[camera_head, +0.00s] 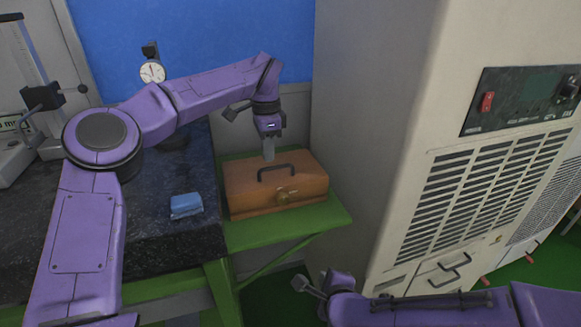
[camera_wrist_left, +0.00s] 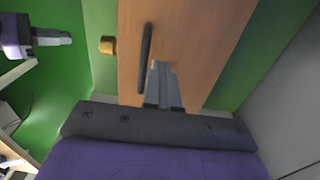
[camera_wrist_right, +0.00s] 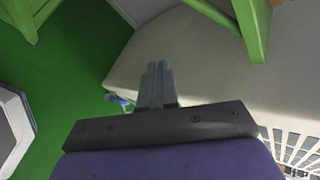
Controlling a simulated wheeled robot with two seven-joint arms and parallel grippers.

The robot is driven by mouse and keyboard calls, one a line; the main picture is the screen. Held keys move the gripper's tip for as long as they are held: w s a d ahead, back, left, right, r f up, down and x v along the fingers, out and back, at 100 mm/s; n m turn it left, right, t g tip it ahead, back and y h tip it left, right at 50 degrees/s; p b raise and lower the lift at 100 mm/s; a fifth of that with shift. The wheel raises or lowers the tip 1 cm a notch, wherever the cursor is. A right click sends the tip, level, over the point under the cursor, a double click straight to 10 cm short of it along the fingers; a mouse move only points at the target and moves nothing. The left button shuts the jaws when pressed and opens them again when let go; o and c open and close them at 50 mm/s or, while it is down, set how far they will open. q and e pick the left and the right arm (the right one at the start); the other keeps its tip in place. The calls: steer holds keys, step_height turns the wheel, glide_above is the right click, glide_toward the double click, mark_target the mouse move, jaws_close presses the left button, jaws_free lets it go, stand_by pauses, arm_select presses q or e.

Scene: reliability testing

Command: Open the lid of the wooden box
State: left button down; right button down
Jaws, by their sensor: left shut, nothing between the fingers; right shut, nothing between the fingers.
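The wooden box (camera_head: 252,196) sits with its lid closed on the green table, to the right of the dark stone slab. It has a dark handle (camera_head: 276,168) on top and a brass latch (camera_head: 285,196) on its front. My left gripper (camera_head: 268,156) is shut and empty, pointing down over the lid beside the handle's left end. In the left wrist view its fingertips (camera_wrist_left: 160,66) are close to the handle (camera_wrist_left: 146,58), and the latch (camera_wrist_left: 108,45) shows to the left. I cannot tell whether they touch the lid. My right gripper (camera_wrist_right: 158,70) is shut and empty, low in front of the cabinet.
A tall beige cabinet (camera_head: 375,110) stands close to the right of the box. A blue block (camera_head: 186,205) lies on the dark slab (camera_head: 150,235). A dial gauge (camera_head: 152,72) stands behind my left arm. The green table (camera_head: 318,222) has a narrow free strip before the box.

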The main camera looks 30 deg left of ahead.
mark_target(291, 182)
arm_select(q)
steer(key=shift+s+d+r, duration=0.1)
steer(key=shift+s+r, duration=0.1)
steer(key=shift+s, duration=0.1)
arm_select(e)
steer(key=w+a+r+m+y, duration=0.1)
steer(key=w+a+r+m, duration=0.15)
steer(key=r, duration=0.55)
steer(key=w+a+r+m+t+y, duration=0.1)
steer(key=w+a+r+m+y, duration=0.1)
steer(key=a+r+m, duration=0.35)
steer(key=w+a+r+m+y, duration=0.1)
steer(key=w+a+r+m, duration=0.1)
steer(key=r, duration=0.7)
arm_select(q)
steer(key=shift+w+f, duration=0.1)
steer(key=shift+w, duration=0.1)
arm_select(e)
steer(key=shift+m, duration=0.7)
steer(key=x, duration=0.9)
steer(key=shift+a+f, duration=0.1)
arm_select(q)
steer(key=shift+s+d, duration=0.1)
steer(key=shift+s, duration=0.1)
arm_select(e)
steer(key=shift+w, duration=0.1)
